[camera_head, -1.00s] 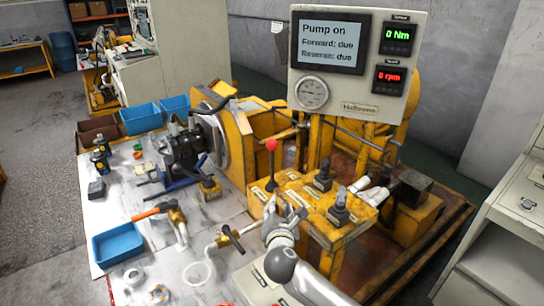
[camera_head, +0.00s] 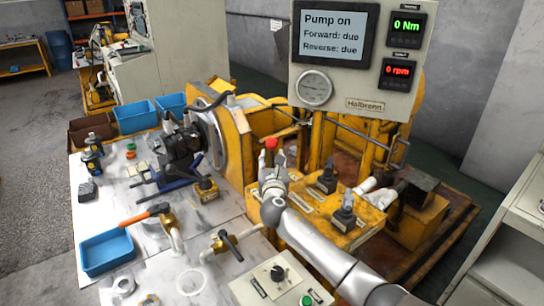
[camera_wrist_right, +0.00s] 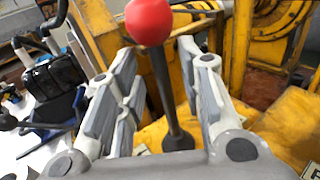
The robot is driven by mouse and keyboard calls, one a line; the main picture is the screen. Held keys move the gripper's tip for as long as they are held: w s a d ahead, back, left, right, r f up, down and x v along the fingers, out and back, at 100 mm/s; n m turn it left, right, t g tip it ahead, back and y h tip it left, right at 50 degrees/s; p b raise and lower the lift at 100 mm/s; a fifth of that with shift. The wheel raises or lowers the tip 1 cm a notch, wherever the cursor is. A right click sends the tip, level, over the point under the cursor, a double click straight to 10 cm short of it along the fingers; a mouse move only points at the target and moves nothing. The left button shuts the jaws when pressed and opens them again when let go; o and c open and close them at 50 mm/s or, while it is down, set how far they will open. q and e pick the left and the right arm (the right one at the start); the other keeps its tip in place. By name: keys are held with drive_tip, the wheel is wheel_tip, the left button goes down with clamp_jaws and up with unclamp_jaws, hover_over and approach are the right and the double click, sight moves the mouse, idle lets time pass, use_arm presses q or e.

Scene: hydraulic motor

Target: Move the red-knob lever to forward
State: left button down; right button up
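The red-knob lever stands on the yellow valve block (camera_head: 350,238). Its red knob (camera_head: 271,144) shows just above my right gripper (camera_head: 272,162) in the head view. In the right wrist view the red knob (camera_wrist_right: 149,20) is near, and its dark stem (camera_wrist_right: 163,85) runs down between the two fingers of my right gripper (camera_wrist_right: 160,75). The fingers are apart, with gaps visible on both sides of the stem. The panel display (camera_head: 333,33) reads "Pump on", "Forward: due", "Reverse: due". My left gripper is not in view.
Two other black levers (camera_head: 327,178) (camera_head: 344,212) stand on the block to the right. A control box with a knob (camera_head: 277,273) is in front.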

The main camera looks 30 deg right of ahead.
drive_tip(key=shift+x, duration=1.4)
drive_tip(key=shift+c, duration=0.2)
clamp_jaws()
drive_tip(key=shift+r, duration=0.1)
